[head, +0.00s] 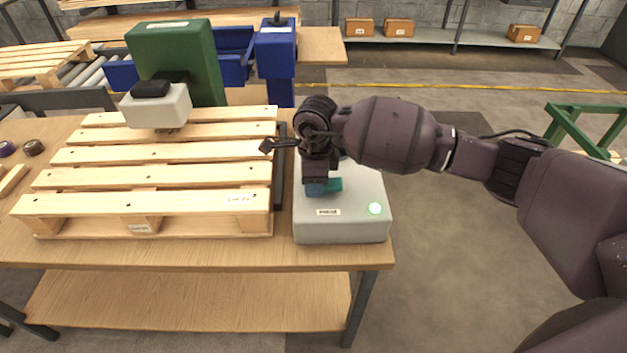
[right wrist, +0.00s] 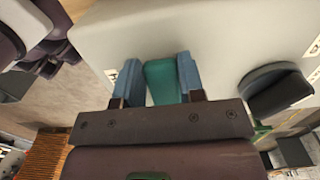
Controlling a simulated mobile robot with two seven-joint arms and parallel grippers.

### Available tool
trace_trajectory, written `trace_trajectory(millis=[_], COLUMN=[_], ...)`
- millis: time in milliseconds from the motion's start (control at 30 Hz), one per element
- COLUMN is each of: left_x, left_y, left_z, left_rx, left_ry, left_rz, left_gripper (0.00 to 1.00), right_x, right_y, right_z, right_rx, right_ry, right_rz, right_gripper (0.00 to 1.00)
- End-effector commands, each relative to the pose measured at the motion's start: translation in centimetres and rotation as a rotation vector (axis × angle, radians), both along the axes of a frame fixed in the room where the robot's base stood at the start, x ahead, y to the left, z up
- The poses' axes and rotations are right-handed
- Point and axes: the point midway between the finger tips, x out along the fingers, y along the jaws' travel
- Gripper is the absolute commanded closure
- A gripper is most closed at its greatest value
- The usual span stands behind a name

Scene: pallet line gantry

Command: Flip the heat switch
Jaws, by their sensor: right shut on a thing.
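The heat switch (head: 334,185) is a teal rocker or lever on top of a light grey control box (head: 340,225). A round green light glows at the box's front right. My right gripper (head: 322,187) reaches down over the box with its blue fingertips at the switch. My left gripper is not in view.
A wooden pallet (head: 160,153) lies left of the box on the wooden table (head: 190,257). A green column (head: 180,55) with a white head (head: 157,107) stands behind and over it. A dark round knob (right wrist: 277,92) is beside the switch. Floor right of the table is clear.

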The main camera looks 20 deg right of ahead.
Motion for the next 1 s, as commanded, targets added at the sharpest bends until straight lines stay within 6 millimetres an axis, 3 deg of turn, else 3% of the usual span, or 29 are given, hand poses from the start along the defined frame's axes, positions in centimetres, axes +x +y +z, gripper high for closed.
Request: trace_trajectory(millis=[400, 800, 833, 1000], left_x=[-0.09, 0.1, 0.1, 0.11], left_y=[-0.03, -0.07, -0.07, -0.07], left_z=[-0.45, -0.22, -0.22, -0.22], left_rx=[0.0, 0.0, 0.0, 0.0], left_ry=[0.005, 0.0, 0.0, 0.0], left_rz=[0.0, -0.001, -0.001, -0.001], left_gripper=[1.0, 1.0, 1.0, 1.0], right_x=[-0.24, -0.25, -0.25, -0.24], right_y=[-0.8, -0.79, -0.79, -0.78], right_z=[0.57, 0.8, 0.8, 0.81], right_rx=[0.265, 0.297, 0.297, 0.296], right_ry=[-0.075, -0.085, -0.085, -0.085], right_rz=[-0.001, 0.0, 0.0, 0.0], right_gripper=[0.88, 0.88, 0.61, 0.38])
